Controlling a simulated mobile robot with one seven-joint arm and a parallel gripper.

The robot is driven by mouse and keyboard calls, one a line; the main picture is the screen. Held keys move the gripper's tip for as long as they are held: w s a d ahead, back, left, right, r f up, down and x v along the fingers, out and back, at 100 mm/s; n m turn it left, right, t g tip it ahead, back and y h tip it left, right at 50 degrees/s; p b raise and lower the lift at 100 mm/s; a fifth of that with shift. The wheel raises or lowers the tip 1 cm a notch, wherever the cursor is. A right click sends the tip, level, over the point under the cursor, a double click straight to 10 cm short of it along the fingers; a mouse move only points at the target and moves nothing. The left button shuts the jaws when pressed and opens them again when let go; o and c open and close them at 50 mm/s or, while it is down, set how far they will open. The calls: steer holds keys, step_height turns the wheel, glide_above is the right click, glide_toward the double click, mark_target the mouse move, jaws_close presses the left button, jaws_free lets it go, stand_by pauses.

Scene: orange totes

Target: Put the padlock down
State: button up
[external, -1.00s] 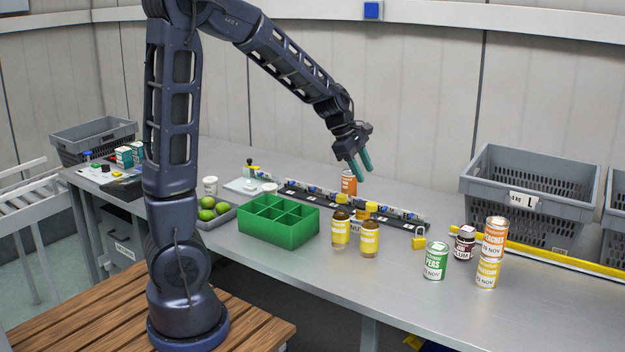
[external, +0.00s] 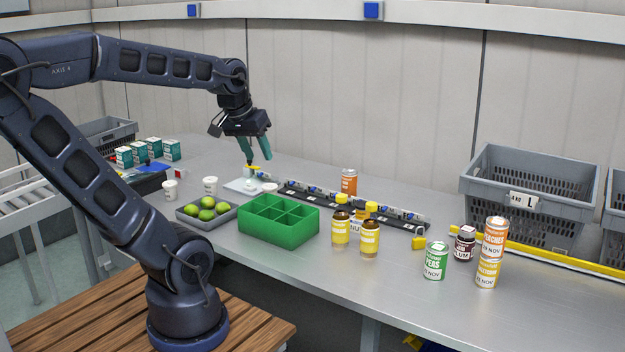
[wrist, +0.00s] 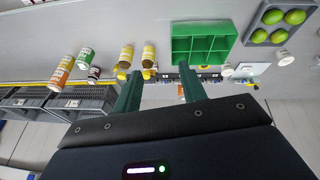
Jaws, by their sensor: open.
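A small yellow padlock (external: 418,243) rests on the grey bench, just in front of the right end of the black rail. Its shackle is hard to make out now. My gripper (external: 258,160) is open, with its teal fingers pointing down near the left end of the rail, well to the left of the padlock. In the wrist view my gripper (wrist: 161,75) has its fingers apart with nothing held between them. I cannot pick out the padlock with certainty in the wrist view.
A green divided box (external: 279,235), a tray of limes (external: 188,222) and two yellow-labelled bottles (external: 369,241) stand in front of the rail. A green can (external: 435,262), a dark jar (external: 464,246) and stacked cans (external: 489,268) stand right of the padlock. A grey crate (external: 527,200) is behind.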

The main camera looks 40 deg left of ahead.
steer(key=s, duration=0.1)
steer(key=s+a+m, duration=0.1)
steer(key=s, duration=0.1)
steer(key=shift+a+f+m+y, duration=0.15)
steer(key=shift+m+y, duration=0.15)
steer(key=shift+y, duration=0.1)
